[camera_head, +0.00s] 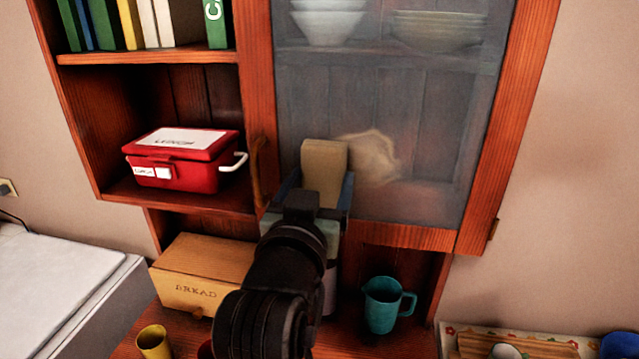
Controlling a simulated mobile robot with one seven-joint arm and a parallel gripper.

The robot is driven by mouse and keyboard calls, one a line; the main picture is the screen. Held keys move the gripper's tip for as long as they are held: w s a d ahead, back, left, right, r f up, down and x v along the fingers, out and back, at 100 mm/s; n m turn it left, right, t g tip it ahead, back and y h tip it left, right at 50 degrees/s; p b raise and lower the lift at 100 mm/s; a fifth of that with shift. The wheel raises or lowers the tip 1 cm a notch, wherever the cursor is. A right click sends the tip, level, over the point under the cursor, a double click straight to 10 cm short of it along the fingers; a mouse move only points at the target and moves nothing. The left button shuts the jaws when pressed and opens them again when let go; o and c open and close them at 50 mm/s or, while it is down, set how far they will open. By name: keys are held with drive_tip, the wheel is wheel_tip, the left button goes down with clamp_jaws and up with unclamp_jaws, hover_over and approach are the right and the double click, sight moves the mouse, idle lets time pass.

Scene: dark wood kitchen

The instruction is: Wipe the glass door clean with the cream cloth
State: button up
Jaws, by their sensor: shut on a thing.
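The glass door (430,115) is a wood-framed pane on the right part of the cabinet, and it is shut. Its glass looks hazy. A tan-brown smear (375,158) shows on the lower middle of the pane. My gripper (321,186) is shut on the cream cloth (325,160), which looks like a folded, block-like pad standing up between the fingers. The cloth is in front of the lower left of the pane, just left of the smear. I cannot tell whether it touches the glass. My arm hides part of the lower frame.
A red lunch box (185,160) sits on the open shelf at left, below several books (150,22). Bowls (328,25) stand behind the glass. Below are a bread box (205,270), a yellow cup (154,343) and a teal jug (382,305). A door handle (258,170) is beside my gripper.

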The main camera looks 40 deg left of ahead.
sight(321, 160)
drive_tip(key=shift+w+a, duration=0.35)
drive_tip(key=shift+w, duration=0.3)
drive_tip(key=shift+w+d, duration=0.45)
drive_tip(key=shift+d, duration=0.35)
drive_tip(key=shift+w+d, duration=0.4)
drive_tip(key=shift+d, duration=0.35)
drive_tip(key=shift+w+d+p, duration=0.1)
drive_tip(key=shift+w+d, duration=0.55)
drive_tip(key=shift+d, duration=0.35)
drive_tip(key=shift+w+d+p, duration=0.1)
drive_tip(key=shift+w+d, duration=0.5)
drive_tip(key=shift+d, duration=0.35)
drive_tip(key=shift+w+d+p, duration=0.1)
drive_tip(key=shift+w+d, duration=0.55)
drive_tip(key=shift+d, duration=0.35)
